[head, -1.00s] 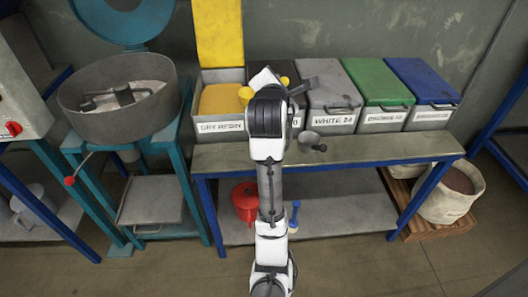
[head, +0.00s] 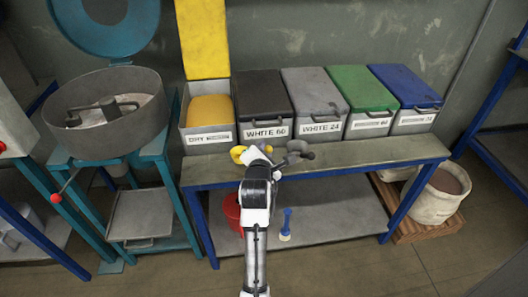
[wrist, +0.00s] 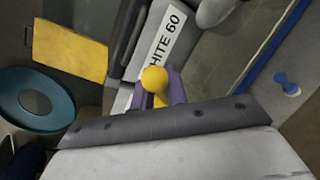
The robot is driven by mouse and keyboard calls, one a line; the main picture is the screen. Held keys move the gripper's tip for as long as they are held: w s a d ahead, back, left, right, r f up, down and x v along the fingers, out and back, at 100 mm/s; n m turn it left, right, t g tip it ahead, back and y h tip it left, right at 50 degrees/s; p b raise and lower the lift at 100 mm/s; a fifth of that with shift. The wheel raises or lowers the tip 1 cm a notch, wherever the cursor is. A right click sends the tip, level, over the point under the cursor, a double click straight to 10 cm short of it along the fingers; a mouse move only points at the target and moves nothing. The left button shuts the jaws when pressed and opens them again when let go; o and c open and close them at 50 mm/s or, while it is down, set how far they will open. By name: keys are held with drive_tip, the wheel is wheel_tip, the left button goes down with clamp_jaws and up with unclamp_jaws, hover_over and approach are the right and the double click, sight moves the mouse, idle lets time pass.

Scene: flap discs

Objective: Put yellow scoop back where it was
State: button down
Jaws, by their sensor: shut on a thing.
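My gripper (head: 256,153) is shut on the yellow scoop (head: 238,154), by the bench's front edge in the head view. In the wrist view, the round yellow end of the scoop's handle (wrist: 154,79) shows between the purple fingers; the rest of the scoop is hidden. The open bin with the yellow lid (head: 203,40) and yellow powder (head: 210,109) stands behind, up and left of the gripper. The gripper is outside this bin. I cannot tell whether the scoop touches the bench (head: 340,160).
A grey scoop (head: 297,152) lies on the bench just right of my gripper. Closed black (head: 262,93), grey (head: 314,92), green (head: 363,88) and blue (head: 405,86) bins stand in a row. The bench's right part is clear. A mixer (head: 105,110) stands at left.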

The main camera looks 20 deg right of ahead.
drive_tip(key=shift+f, duration=0.6)
drive_tip(key=shift+f, duration=0.15)
drive_tip(key=c, duration=1.4)
unclamp_jaws()
drive_tip(key=shift+r, duration=0.3)
drive_tip(key=shift+s+a, duration=0.2)
drive_tip(key=shift+s, duration=0.05)
drive_tip(key=b+v, duration=0.1)
drive_tip(key=v, duration=1)
drive_tip(key=shift+s+b, duration=0.2)
drive_tip(key=shift+b, duration=0.15)
